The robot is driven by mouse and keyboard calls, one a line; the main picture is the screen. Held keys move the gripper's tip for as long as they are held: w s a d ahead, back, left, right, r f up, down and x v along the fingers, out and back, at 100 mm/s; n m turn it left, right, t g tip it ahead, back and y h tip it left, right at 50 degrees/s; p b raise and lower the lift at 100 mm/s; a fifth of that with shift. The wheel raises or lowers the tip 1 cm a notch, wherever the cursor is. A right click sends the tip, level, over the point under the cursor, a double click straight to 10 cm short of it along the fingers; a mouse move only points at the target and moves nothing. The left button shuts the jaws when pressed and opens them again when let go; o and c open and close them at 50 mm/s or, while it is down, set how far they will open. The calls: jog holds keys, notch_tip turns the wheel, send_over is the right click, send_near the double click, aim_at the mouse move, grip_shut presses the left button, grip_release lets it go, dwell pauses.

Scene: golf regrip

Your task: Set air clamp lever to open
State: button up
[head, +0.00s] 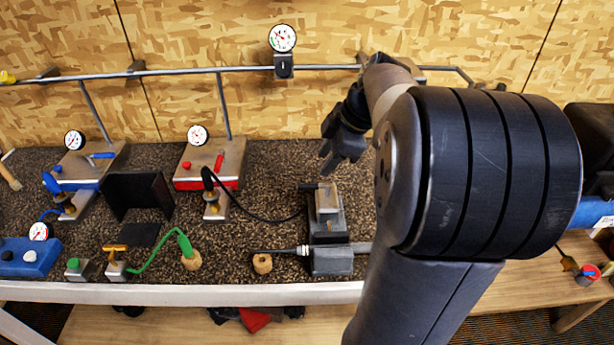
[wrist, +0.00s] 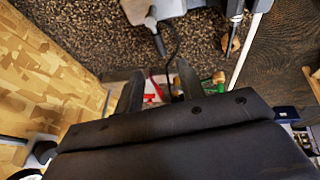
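A grey clamp (head: 328,228) with a pale block on top stands on the speckled bench. A black hose runs from it to a small silver valve with a black-handled lever (head: 208,179), which stands up and leans left. This looks like the air clamp lever; no label is readable. My gripper (head: 331,168) is above the bench, behind the clamp and right of the lever, apart from both. In the wrist view my gripper (wrist: 158,88) has its two fingers spread with nothing between them. The clamp (wrist: 165,8) shows at the top there; the lever is not clearly visible.
A red-based gauge unit (head: 212,165) and a blue-based one (head: 90,165) stand at the back under a metal pipe (head: 180,71). A black angled plate (head: 138,192), a yellow lever valve (head: 115,250) and a green hose (head: 160,252) are left. My arm hides the right side.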

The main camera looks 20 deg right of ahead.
aim_at(308, 185)
jog(key=x, duration=0.8)
jog(key=shift+a+f, duration=0.1)
jog(key=shift+f, duration=0.25)
jog(key=shift+c, duration=0.5)
grip_shut()
